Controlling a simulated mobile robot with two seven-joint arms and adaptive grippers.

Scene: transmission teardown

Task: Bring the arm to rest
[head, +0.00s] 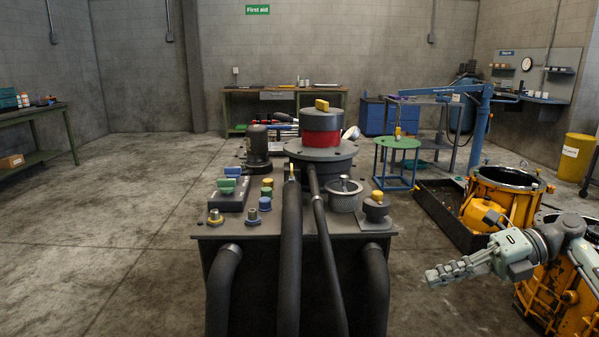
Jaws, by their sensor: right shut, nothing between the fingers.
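My right gripper (440,275) comes in from the right edge, shut and empty, with its fingers pointing left. It is held in the air to the right of the dark transmission unit (330,224) and touches nothing that I can see. My right arm (550,238) reaches across in front of a yellow drum-shaped housing (548,297) and hides part of it. My left gripper and left arm are not in view.
The unit carries a red-banded cylinder (322,138), thick hoses (290,255) and coloured caps. To the right are a green round table (397,142), a blue hoist (482,125) and a black tray (436,213). The floor at left is clear.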

